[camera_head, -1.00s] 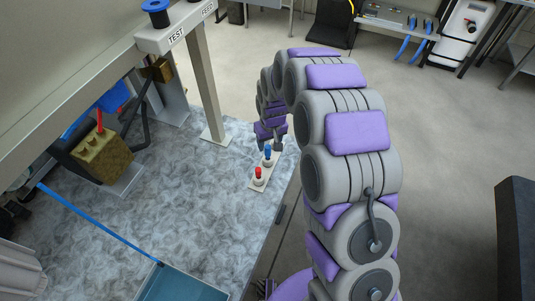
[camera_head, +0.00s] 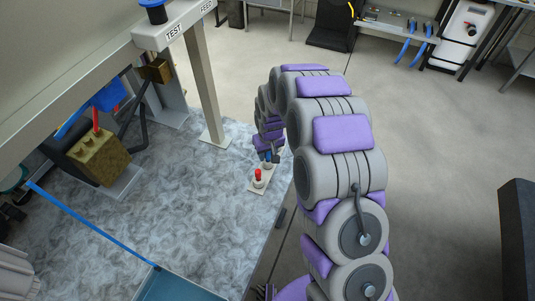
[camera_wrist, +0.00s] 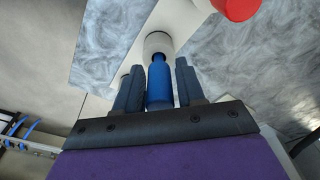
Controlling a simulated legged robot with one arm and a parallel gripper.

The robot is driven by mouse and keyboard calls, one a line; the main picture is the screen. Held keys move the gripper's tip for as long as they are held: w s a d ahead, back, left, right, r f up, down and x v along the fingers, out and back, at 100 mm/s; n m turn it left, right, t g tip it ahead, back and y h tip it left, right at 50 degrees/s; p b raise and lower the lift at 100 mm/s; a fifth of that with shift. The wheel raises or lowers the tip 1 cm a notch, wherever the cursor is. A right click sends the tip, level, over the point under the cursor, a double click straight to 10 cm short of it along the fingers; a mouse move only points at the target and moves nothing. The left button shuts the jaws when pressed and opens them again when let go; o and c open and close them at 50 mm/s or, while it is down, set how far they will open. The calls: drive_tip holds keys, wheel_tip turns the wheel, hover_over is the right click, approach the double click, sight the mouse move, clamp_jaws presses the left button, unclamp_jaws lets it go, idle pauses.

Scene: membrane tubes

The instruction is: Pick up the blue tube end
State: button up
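The blue tube end (camera_wrist: 159,84) stands in a white round holder (camera_wrist: 158,43) on a narrow white plate. My gripper (camera_wrist: 159,70) is open, with one dark finger on each side of the blue tube end. A small gap shows at the right finger; the left finger is very close to the tube, and I cannot tell whether it touches. In the head view the blue tube end (camera_head: 268,156) shows just below my gripper (camera_head: 270,154) and is partly hidden by it.
A red tube end (camera_head: 258,174) stands beside the blue one on the same plate, near the right edge of the grey marbled table (camera_head: 200,210). A gantry post (camera_head: 206,90) and a brass-coloured block (camera_head: 98,157) stand to the left. A blue tray (camera_head: 180,288) is at the front.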

clamp_jaws()
